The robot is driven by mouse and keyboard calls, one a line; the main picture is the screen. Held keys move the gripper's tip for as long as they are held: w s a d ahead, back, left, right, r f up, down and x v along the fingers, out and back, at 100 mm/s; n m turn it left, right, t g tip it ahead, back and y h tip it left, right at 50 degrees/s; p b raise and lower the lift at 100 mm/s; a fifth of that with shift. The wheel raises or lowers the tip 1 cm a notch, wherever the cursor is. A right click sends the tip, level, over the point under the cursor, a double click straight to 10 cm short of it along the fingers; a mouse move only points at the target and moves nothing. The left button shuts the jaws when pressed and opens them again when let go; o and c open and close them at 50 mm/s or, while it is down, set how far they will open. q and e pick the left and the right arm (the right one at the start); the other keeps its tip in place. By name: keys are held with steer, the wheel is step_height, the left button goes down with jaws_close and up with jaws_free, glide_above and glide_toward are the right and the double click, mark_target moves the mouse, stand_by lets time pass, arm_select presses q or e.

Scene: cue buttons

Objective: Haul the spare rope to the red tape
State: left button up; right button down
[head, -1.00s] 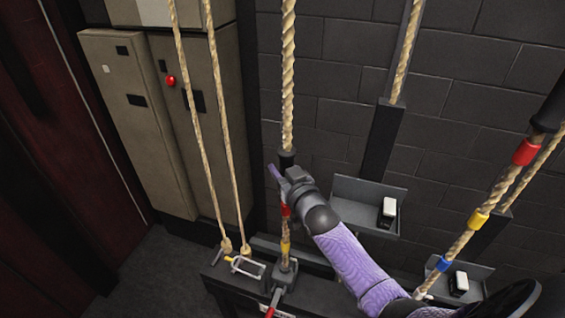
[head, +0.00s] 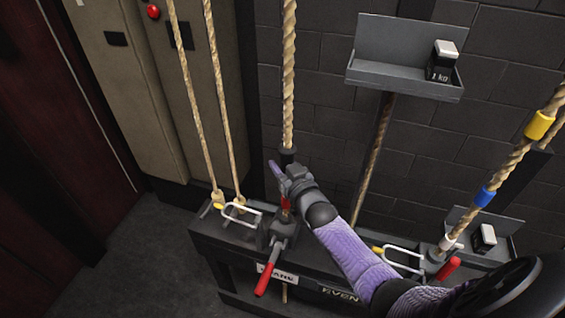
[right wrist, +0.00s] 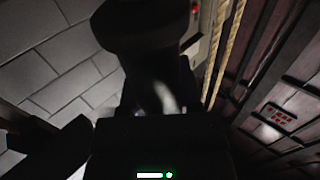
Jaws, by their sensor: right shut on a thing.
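The spare rope (head: 289,75) hangs pale and twisted in the middle of the head view and runs down into a rope lock (head: 283,232) on the dark rail. My right gripper (head: 286,179) is shut on this rope at its dark sleeve, a little above the lock. Red tape (head: 285,203) shows just below the gripper, partly hidden by it. The lock's red handle (head: 267,281) points down toward the front, beside a partly legible label (head: 278,275). In the right wrist view, dark gripper parts hide the grip. My left gripper is not in view.
A grey tray (head: 400,85) with a weight (head: 442,62) hangs at the wall; a lower tray (head: 508,242) holds another. A second rope (head: 510,165) with yellow and blue tape stands right. Two thin ropes (head: 190,90) hang left, before a beige cabinet (head: 130,90).

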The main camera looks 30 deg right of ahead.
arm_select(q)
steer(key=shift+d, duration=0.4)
arm_select(e)
steer(key=shift+c, duration=1.4)
jaws_free()
steer(key=shift+s+p, duration=0.3)
steer(key=shift+s, duration=0.15)
arm_select(q)
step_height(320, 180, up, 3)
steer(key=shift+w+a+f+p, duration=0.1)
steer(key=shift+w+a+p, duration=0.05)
steer(key=shift+p, duration=1.1)
arm_select(e)
steer(key=s, duration=0.9)
steer(key=shift+a, duration=0.35)
